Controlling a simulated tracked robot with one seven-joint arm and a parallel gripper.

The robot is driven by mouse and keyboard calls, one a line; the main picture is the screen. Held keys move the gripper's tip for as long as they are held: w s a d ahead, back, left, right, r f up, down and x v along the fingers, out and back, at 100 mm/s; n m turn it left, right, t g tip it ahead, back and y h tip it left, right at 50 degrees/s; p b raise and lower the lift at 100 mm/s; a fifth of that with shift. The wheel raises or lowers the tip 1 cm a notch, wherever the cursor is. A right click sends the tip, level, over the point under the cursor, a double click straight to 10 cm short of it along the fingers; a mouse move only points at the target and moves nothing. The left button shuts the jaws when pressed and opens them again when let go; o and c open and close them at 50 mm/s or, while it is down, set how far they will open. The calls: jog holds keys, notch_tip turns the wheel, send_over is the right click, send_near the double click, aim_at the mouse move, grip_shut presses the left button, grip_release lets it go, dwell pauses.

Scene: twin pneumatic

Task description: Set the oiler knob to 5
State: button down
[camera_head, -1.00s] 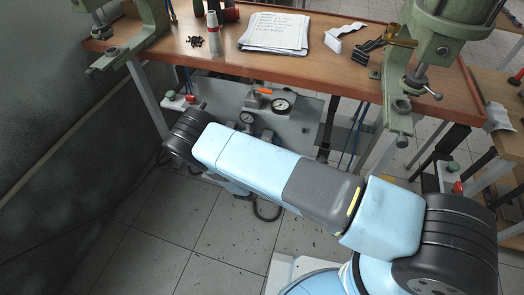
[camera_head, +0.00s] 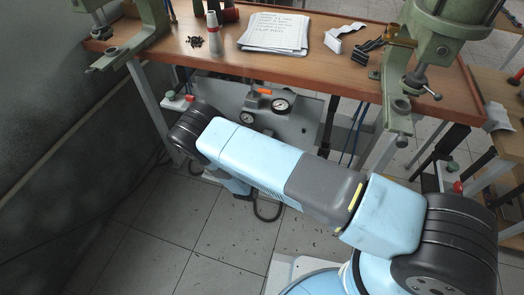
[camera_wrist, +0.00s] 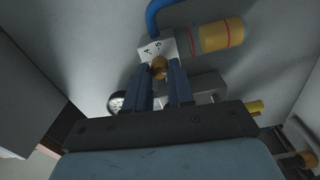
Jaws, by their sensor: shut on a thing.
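The oiler knob (camera_wrist: 159,67) is a small brass-coloured knob on a pale block (camera_wrist: 153,48) in the wrist view. The block carries dark marks beside the knob, turned in the picture and too small to read surely. My gripper (camera_wrist: 161,72) has its two blue fingers on either side of the knob and is shut on it. The fingers hide part of the knob, and I cannot tell its setting. In the head view my arm hides the gripper and the knob.
An amber bowl (camera_wrist: 220,35) and a blue hose (camera_wrist: 152,14) lie close to the block. A round gauge (camera_wrist: 117,102) is left of the fingers. In the head view, gauges (camera_head: 281,105) and an orange handle (camera_head: 263,91) sit on a panel under the wooden bench (camera_head: 200,62).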

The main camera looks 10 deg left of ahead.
jog(key=shift+s+d+f, duration=0.1)
jog(key=shift+d+f, duration=0.1)
jog(key=shift+f, duration=0.05)
jog(key=c, duration=1.4)
grip_release()
jog(key=o, duration=0.4)
jog(key=shift+a+r, duration=0.15)
jog(key=s, duration=0.9)
jog(key=s+a, duration=0.1)
jog(key=s, duration=0.3)
jog(key=shift+s, duration=0.3)
